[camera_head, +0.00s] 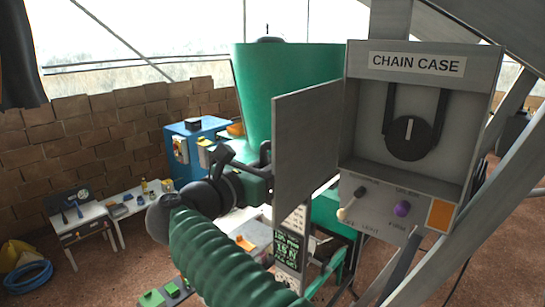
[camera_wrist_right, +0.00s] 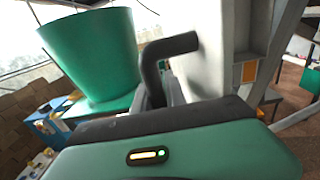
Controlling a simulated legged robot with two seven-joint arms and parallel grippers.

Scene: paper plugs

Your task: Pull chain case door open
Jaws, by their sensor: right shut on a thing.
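The chain case (camera_head: 423,65) is a grey box on the right of the head view, its label at the top. Its grey door (camera_head: 306,140) stands swung out to the left, showing a dark round wheel (camera_head: 409,138) and dark strips inside. The door's dark bent handle (camera_wrist_right: 172,46) shows in the right wrist view against the pale door panel (camera_wrist_right: 205,65). My right gripper (camera_head: 262,168) is at the door's outer left side, shut on the handle. The fingertips are partly hidden and dark, so the exact contact is unclear. My left gripper is out of view.
Below the case is a panel with a pale lever (camera_head: 347,209) and a purple knob (camera_head: 402,209). A large green hopper (camera_head: 283,95) stands behind the door. Grey slanted beams flank the case at right. Blue cabinet (camera_head: 186,150) and small tables stand back left.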

